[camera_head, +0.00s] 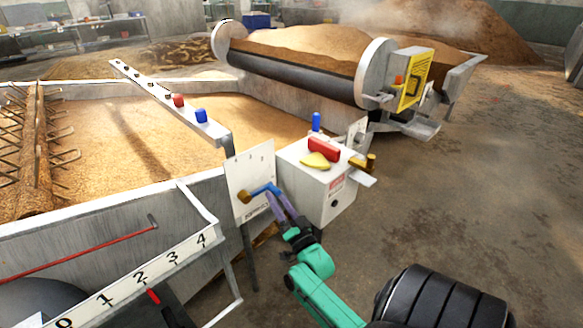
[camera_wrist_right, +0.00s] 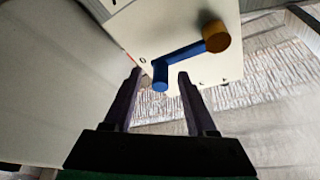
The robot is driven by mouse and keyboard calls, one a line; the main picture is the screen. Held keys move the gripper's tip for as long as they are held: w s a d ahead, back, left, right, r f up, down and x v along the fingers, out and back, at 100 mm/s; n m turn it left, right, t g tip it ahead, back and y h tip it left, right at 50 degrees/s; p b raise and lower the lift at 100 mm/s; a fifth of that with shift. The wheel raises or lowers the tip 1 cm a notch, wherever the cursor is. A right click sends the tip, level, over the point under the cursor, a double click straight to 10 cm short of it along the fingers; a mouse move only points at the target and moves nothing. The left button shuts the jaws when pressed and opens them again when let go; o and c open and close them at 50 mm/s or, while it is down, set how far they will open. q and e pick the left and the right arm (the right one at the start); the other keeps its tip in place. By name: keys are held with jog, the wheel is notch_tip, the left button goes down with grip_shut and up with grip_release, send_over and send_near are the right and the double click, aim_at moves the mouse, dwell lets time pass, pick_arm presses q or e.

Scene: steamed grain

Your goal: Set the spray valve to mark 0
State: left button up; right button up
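The spray valve is a blue lever (camera_head: 262,189) with a brass pivot on an upright white panel (camera_head: 238,176), which has small marks along its top. In the right wrist view the blue lever (camera_wrist_right: 185,55) runs from the brass pivot (camera_wrist_right: 215,36) to a bent handle end. A small mark that looks like 0 (camera_wrist_right: 143,60) is on the panel beside this end. My right gripper (camera_head: 281,204) is at the lever's free end. Its two fingers (camera_wrist_right: 159,75) are open, one each side of the handle end, with gaps visible. My left gripper is not in view.
A white box (camera_head: 315,195) with red, yellow, blue and brass fittings stands close right of the panel. A grain trough (camera_head: 110,212) lies behind it. A rail scale (camera_head: 140,276) numbered 0 upward is at front left. The floor at right (camera_head: 480,190) is clear.

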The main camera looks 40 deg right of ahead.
pick_arm(q)
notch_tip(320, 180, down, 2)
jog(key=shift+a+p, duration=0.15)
jog(key=shift+p, duration=0.2)
pick_arm(e)
jog(key=v, duration=1.1)
jog(key=shift+a, duration=0.1)
